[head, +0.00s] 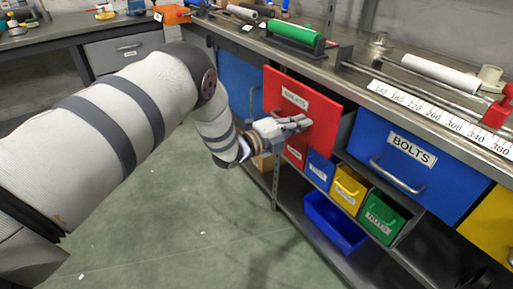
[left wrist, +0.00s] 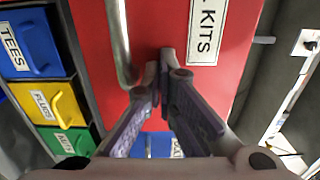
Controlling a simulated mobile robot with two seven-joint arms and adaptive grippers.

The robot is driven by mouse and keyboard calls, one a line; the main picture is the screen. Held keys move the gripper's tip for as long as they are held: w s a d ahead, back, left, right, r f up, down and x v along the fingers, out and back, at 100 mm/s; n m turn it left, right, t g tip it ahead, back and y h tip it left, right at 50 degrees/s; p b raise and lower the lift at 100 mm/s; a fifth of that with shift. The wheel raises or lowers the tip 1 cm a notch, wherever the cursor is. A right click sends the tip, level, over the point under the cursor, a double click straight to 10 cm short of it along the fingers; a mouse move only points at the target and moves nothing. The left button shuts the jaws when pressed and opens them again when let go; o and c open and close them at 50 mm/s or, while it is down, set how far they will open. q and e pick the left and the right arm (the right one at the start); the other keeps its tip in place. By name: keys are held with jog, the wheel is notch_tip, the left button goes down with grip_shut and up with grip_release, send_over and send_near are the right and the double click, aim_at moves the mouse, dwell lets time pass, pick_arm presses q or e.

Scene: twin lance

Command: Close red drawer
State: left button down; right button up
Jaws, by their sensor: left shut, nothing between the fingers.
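The red drawer (head: 325,112) is under the bench and stands out from it, with its grey side showing to the right. Its white label and metal handle show in the left wrist view, where the red front (left wrist: 235,25) fills the middle. My left gripper (head: 303,122) is at the drawer's front, below the label. In the left wrist view my left gripper (left wrist: 166,62) has its fingertips together and empty, beside the handle (left wrist: 120,45). I cannot tell whether the tips touch the front. My right gripper is not in view.
A blue BOLTS drawer (head: 425,193) is to the right. Small blue, yellow (head: 347,190) and green (head: 383,218) bins sit below, with a blue tray (head: 334,224) on the lower shelf. The bench top holds a green roller (head: 295,32) and rods.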

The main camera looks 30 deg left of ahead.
pick_arm(q)
jog(key=b+x, duration=0.1)
jog(key=x, duration=0.3)
jog(key=b+x, duration=0.1)
jog(key=shift+w+d+f+b, duration=0.2)
jog(key=shift+w+f+b, duration=0.1)
jog(key=shift+w+b, duration=0.05)
jog(key=shift+w+d+r, duration=0.15)
jog(key=shift+w+d, duration=0.05)
jog(key=shift+w, duration=0.4)
jog(key=shift+r+b, duration=0.2)
jog(key=shift+b, duration=0.15)
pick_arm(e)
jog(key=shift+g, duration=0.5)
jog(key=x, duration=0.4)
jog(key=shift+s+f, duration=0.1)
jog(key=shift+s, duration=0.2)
pick_arm(q)
jog(key=shift+w+r, duration=0.1)
jog(key=shift+r, duration=0.05)
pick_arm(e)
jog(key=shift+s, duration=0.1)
